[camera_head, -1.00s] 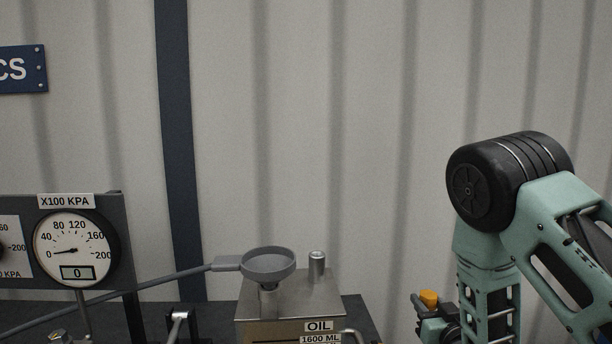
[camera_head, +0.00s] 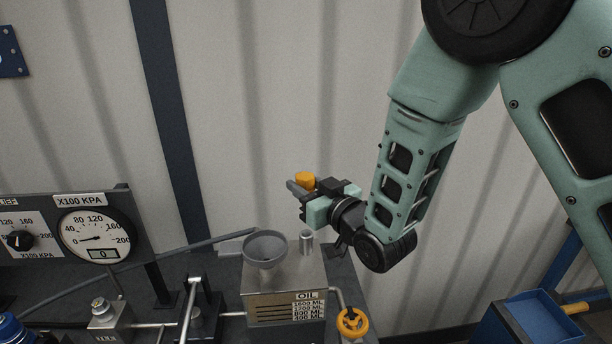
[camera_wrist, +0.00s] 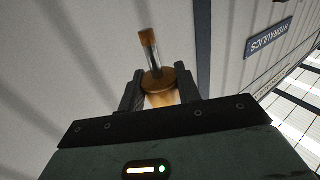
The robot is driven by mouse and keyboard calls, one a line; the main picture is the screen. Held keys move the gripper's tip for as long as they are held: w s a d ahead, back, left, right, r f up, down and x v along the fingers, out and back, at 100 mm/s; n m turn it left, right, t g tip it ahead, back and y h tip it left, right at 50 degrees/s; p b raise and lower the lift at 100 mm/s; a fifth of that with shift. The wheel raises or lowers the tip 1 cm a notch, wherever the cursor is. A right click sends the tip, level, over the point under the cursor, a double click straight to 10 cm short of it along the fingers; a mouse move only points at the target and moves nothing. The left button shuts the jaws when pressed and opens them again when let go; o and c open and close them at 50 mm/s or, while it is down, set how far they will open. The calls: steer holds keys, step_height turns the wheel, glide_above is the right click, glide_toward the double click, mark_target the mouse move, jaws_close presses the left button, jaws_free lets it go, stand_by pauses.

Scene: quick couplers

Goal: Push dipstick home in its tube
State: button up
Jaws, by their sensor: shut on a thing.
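My gripper (camera_head: 300,191) is shut on the orange knob of the dipstick (camera_head: 305,180) above the oil tank. In the wrist view the knob (camera_wrist: 157,80) sits between the two fingers, and a short-looking metal rod with a brownish end (camera_wrist: 147,37) extends beyond it. In the head view the rod cannot be made out. The tube (camera_head: 306,242) is a short metal cylinder standing upright on the tank's top, to the right of the funnel. The gripper and knob are above the tube in the picture, apart from it. The tube is outside the wrist view.
The grey funnel (camera_head: 265,249) stands on the oil tank (camera_head: 285,306), close left of the tube. A pipe with an orange handwheel (camera_head: 352,322) is at the tank's right. Gauges (camera_head: 95,238) stand at left. A blue tray (camera_head: 540,318) is at lower right.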

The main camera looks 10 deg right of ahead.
steer(key=shift+s+d+f+b, duration=0.1)
steer(key=shift+d+b, duration=0.05)
steer(key=shift+b, duration=0.4)
step_height(320, 180, down, 6)
steer(key=b, duration=0.6)
steer(key=shift+f, duration=1.4)
stand_by(1.9)
steer(key=o, duration=0.9)
steer(key=shift+s, duration=0.1)
